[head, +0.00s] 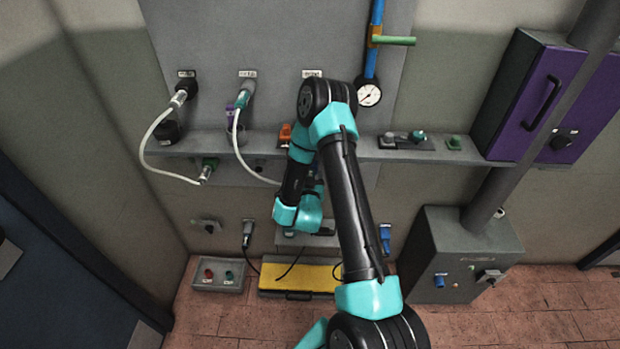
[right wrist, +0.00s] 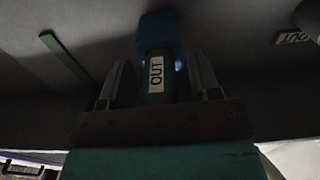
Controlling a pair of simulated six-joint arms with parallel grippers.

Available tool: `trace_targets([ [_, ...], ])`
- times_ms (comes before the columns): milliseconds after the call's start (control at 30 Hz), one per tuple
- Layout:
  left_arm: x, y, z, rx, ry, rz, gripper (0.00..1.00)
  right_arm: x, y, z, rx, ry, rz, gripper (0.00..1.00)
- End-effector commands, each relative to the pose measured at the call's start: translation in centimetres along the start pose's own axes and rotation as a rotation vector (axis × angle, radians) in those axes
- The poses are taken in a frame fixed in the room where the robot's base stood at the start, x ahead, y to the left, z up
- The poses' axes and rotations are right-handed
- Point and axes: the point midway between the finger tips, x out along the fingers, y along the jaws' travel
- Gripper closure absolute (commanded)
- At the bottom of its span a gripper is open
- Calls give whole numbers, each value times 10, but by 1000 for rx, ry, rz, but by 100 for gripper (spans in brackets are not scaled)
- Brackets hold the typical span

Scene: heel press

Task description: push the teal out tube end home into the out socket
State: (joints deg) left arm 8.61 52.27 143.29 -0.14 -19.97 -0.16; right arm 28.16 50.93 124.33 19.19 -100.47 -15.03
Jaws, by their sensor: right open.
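In the right wrist view the teal out tube end (right wrist: 154,97), with a white OUT label on it, stands between the two fingers of my right gripper (right wrist: 158,80). The fingers are open, one on each side of it. The teal end's far end meets a blue part (right wrist: 158,35), which looks like a socket's mouth; how deep it sits I cannot tell. In the head view my right arm hides most of the gripper and tube end. My left gripper is not in view.
A grey shelf (head: 405,154) crosses the wall. A gauge (head: 369,95) and purple cabinet (head: 540,98) are at right. A green bar (right wrist: 65,55) is left in the wrist view.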

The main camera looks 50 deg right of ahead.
Motion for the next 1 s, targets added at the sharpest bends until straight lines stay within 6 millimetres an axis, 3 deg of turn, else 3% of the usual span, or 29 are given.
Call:
trace_targets([
  [267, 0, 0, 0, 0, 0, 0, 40, 4, 0, -4, 5, 13, 1, 43],
  [833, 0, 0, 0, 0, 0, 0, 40, 5, 0, -4, 5, 14, 2, 98],
  [1000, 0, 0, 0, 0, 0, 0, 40, 4, 0, -4, 5, 15, 2, 100],
])
